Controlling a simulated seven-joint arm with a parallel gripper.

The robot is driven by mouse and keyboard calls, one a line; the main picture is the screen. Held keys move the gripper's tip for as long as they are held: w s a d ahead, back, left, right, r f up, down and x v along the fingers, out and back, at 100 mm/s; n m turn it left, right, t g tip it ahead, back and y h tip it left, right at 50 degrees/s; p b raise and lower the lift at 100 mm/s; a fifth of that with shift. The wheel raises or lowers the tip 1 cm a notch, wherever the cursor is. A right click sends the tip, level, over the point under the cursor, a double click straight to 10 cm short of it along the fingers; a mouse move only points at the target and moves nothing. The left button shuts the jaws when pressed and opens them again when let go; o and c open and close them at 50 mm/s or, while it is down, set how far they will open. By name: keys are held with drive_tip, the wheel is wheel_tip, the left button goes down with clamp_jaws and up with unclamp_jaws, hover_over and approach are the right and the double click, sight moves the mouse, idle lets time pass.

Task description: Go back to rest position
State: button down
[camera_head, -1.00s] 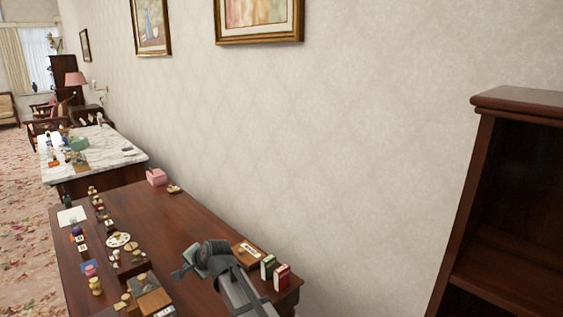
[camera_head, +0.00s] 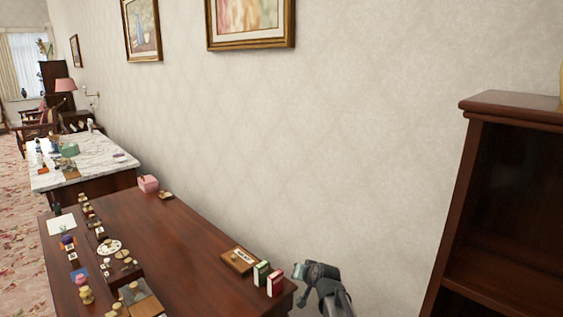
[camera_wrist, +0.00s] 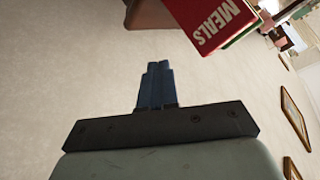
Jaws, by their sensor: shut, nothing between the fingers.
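My gripper (camera_head: 299,270) is at the right end of the wooden table (camera_head: 190,235) in the head view, just right of the red and green boxes. In the wrist view its two dark fingers (camera_wrist: 157,85) are together with nothing between them. A red box with the word MEALS (camera_wrist: 222,25) shows at the top of the wrist view, apart from the fingers.
The green box (camera_head: 262,273), red box (camera_head: 276,284) and a wooden plaque (camera_head: 240,260) stand near the table's right end. Several small items crowd its left side. A tall dark bookcase (camera_head: 510,104) stands at right. The wall behind is bare below the pictures.

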drive_tip(key=s+d+f+g+h, duration=0.1)
drive_tip(key=s+d+f+g, duration=0.25)
drive_tip(key=s+f, duration=0.9)
drive_tip(key=s+d+f+g+h, duration=0.15)
drive_tip(key=s+f+g, duration=0.25)
drive_tip(key=s+f, duration=0.8)
drive_tip(key=s+d+f+g, duration=0.2)
drive_tip(key=s+f, duration=0.3)
drive_tip(key=s, duration=0.4)
drive_tip(key=s+d+f+n+g+h, duration=0.1)
drive_tip(key=s+f+g, duration=0.3)
drive_tip(key=s, duration=0.6)
drive_tip(key=s+d+f+g, duration=0.3)
drive_tip(key=s+f, duration=0.3)
drive_tip(key=s, duration=0.4)
drive_tip(key=shift+f+n, duration=0.3)
drive_tip(key=shift+n, duration=0.1)
drive_tip(key=c, duration=1.8)
unclamp_jaws()
drive_tip(key=shift+h, duration=0.25)
